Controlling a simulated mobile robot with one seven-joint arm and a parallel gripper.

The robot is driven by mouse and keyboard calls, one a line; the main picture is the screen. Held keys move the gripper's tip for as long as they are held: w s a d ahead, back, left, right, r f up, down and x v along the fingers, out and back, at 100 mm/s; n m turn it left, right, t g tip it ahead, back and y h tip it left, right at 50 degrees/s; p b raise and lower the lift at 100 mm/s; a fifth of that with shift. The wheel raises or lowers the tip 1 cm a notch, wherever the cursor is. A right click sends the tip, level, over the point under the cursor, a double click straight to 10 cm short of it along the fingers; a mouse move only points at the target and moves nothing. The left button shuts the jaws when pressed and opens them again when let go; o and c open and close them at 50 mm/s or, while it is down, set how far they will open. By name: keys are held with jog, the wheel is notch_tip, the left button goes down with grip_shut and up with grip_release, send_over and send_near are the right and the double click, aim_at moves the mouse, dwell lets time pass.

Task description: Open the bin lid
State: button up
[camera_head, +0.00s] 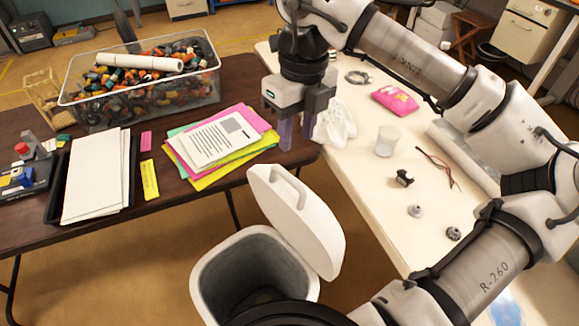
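The white bin (213,268) stands on the floor in front of the tables, its grey inside visible from above. Its white lid (318,228) is raised and stands tilted up at the bin's right rear side, with its handle (289,187) near the upper edge. The mouth of the bin is uncovered; its lower front part is hidden by my arm. My gripper (297,138) points down, just beyond the lid's top edge in the picture. Its two fingers are apart with nothing between them, and it appears clear of the lid.
A dark table (215,190) on the left holds a clear box of parts (140,95), papers (220,142) and a black tray (129,190). A pale table (365,195) on the right holds a glass (387,141), a pink packet (396,101) and small parts. My arm spans the right side.

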aim_at(291, 178)
jog(key=f, duration=0.3)
jog(key=f+p, duration=0.1)
jog(key=f, duration=0.3)
jog(key=f+p, duration=0.1)
jog(key=f, duration=0.2)
jog(key=shift+s+a+f, duration=0.25)
jog(key=shift+a, duration=0.1)
grip_shut()
